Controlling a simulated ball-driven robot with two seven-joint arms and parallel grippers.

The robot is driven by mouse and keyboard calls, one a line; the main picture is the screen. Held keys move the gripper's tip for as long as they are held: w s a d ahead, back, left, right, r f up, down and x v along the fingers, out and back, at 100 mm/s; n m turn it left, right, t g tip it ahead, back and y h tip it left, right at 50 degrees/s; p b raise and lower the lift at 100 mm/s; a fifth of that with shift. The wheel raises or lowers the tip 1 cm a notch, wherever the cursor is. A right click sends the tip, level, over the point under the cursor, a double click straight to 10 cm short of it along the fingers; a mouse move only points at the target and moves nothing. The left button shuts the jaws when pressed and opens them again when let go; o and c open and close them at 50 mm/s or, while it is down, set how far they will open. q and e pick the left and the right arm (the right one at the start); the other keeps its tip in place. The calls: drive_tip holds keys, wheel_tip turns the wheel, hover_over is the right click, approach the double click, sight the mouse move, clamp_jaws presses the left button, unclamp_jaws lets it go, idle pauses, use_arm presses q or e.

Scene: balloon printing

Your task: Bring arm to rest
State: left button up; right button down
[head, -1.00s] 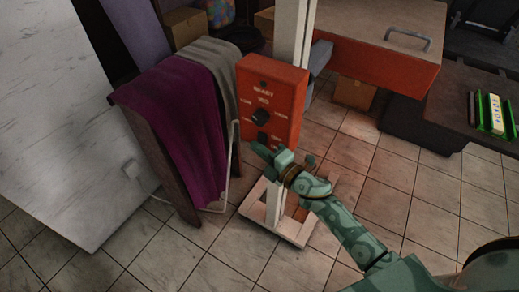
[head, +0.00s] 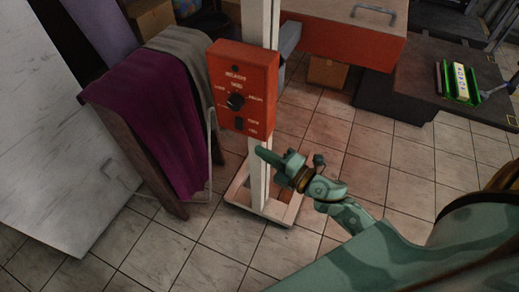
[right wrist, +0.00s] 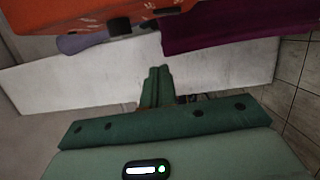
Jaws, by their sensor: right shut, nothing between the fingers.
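My right arm comes in from the lower right of the head view. Its green gripper (head: 262,153) is shut and empty, in front of the white post and just below and right of the orange control box (head: 242,88). The box has a black knob (head: 236,101) and a dark switch below it. In the right wrist view the shut fingers (right wrist: 158,75) point at a white panel (right wrist: 80,80), with the box (right wrist: 70,22) above. I see no contact between the fingers and anything. My left gripper is not in view.
A rack with a purple cloth (head: 150,125) and a grey cloth stands left of the post. A white base frame (head: 283,212) is on the tiled floor. An orange-fronted table (head: 345,42) and a dark platform (head: 415,90) with a green tray (head: 478,92) are behind. Floor at right is clear.

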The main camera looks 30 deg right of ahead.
idle(0.4)
drive_tip(key=s+d+f+m+g+h, duration=0.2)
drive_tip(key=s+f+m, duration=0.2)
drive_tip(key=f, duration=0.5)
drive_tip(key=s+d+f+m+g+h, duration=0.3)
drive_tip(key=s+f+m, duration=0.15)
drive_tip(key=f, duration=0.45)
drive_tip(key=s+d+f+m+g+h, duration=0.25)
drive_tip(key=f+m, duration=0.25)
drive_tip(key=f, duration=0.4)
drive_tip(key=s+a+f+m+g, duration=0.1)
drive_tip(key=s+f, duration=0.4)
drive_tip(key=s, duration=0.5)
drive_tip(key=s+a+f+m+g, duration=0.1)
drive_tip(key=s+f+m+g, duration=0.2)
drive_tip(key=s, duration=0.7)
drive_tip(key=s+a+f+m+g, duration=0.2)
drive_tip(key=s+f+g, duration=0.2)
drive_tip(key=s, duration=0.7)
wheel_tip(320, 180, down, 3)
drive_tip(key=shift+r, duration=0.1)
drive_tip(key=shift+s+g, duration=0.1)
drive_tip(key=shift+g, duration=0.15)
